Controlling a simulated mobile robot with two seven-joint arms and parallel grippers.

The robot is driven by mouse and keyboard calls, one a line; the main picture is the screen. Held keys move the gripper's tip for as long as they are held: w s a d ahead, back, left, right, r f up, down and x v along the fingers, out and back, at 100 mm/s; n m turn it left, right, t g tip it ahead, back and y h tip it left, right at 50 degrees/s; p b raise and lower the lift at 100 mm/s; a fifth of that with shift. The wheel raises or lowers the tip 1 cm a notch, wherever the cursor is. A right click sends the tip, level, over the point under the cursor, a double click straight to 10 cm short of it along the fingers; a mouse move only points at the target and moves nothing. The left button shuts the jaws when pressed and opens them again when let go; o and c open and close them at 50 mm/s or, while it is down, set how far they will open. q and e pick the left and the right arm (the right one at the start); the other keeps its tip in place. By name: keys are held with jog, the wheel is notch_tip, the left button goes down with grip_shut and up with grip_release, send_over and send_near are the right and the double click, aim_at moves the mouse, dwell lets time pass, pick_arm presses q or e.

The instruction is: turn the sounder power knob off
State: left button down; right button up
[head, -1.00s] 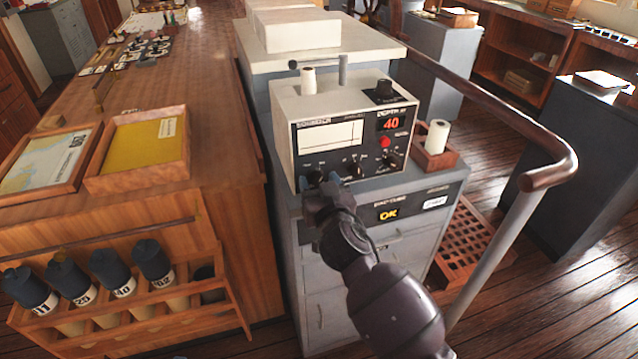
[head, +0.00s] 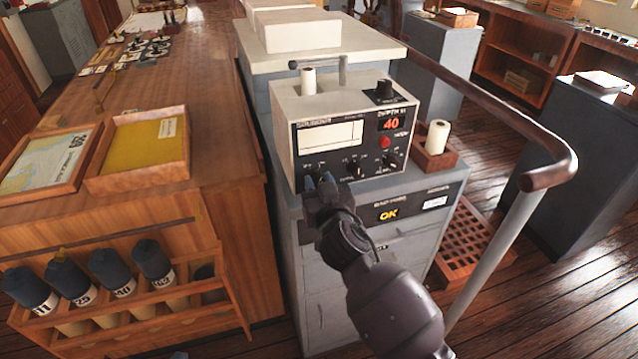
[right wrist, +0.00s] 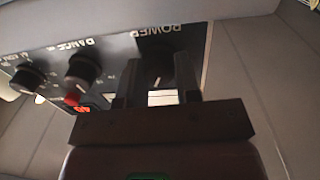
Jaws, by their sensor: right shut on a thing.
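The sounder (head: 343,130) is a pale box with a black front panel on a grey cabinet. Its red display reads 40. My right gripper (head: 320,180) is at the lower left of the panel, shut on the power knob, which its fingers mostly hide in the head view. In the right wrist view, the dark power knob (right wrist: 158,70) shows between the two fingers of my right gripper (right wrist: 158,82), below the POWER label, which appears upside down. The range knob (right wrist: 84,68) is to its left, clear of the fingers.
A red button (head: 385,142) and other knobs are on the panel's right side. A white roll (head: 437,136) stands in a wooden holder right of the sounder. A brown handrail (head: 500,110) curves around the right. A wooden counter with trays (head: 137,185) is on the left.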

jog(key=n, duration=0.5)
jog(key=shift+n+p, duration=0.4)
jog(key=n+p, duration=0.1)
jog(key=n, duration=0.4)
jog(key=shift+d+n+y, duration=0.1)
jog(key=shift+n+y, duration=0.2)
jog(key=shift+y, duration=0.1)
jog(key=o, duration=0.9)
jog(key=v, duration=1)
jog(key=shift+s+f, duration=0.15)
jog(key=shift+s, duration=0.25)
